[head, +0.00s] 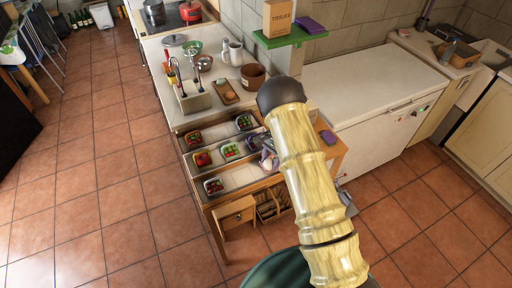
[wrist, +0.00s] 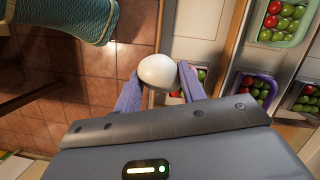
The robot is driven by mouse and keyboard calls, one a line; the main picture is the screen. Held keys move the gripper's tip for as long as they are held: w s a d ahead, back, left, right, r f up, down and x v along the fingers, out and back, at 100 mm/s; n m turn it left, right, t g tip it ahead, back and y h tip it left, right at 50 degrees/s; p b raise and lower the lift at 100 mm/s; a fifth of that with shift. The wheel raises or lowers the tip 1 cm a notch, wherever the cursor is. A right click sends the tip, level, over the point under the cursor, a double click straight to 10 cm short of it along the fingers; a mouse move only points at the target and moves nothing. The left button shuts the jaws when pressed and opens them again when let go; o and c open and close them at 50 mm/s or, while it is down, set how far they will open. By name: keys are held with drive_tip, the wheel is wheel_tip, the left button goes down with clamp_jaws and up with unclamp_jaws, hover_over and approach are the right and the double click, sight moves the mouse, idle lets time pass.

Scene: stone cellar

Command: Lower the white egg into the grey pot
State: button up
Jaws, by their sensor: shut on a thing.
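The white egg (wrist: 158,72) is held between the two purple fingertips of my gripper (wrist: 160,84) in the wrist view. In the head view my gripper (head: 267,158) is above the right part of the shelf of produce trays, partly hidden by my own arm. A grey pot (head: 154,14) stands on the stove at the top of the head view, left of a red pot (head: 190,12). The egg is well apart from the pot. The inside of the grey pot cannot be made out.
Trays of red and green produce (head: 230,150) sit in the shelf below my gripper. The counter (head: 160,58) beyond holds a utensil box (head: 194,100), a brown pot (head: 253,76) and white jugs (head: 235,54). A green shelf (head: 290,38) juts out at right. The tiled floor at left is open.

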drive_tip(key=s+d+f+n+h+b, duration=0.1)
drive_tip(key=s+d+f+n+b, duration=0.3)
drive_tip(key=f, duration=0.3)
drive_tip(key=s+d+f+n+h+b, duration=0.1)
drive_tip(key=s+d+f+n+b, duration=0.4)
drive_tip(key=f, duration=0.3)
drive_tip(key=shift+s+d+g, duration=0.4)
drive_tip(key=shift+s, duration=0.3)
drive_tip(key=shift+f, duration=0.1)
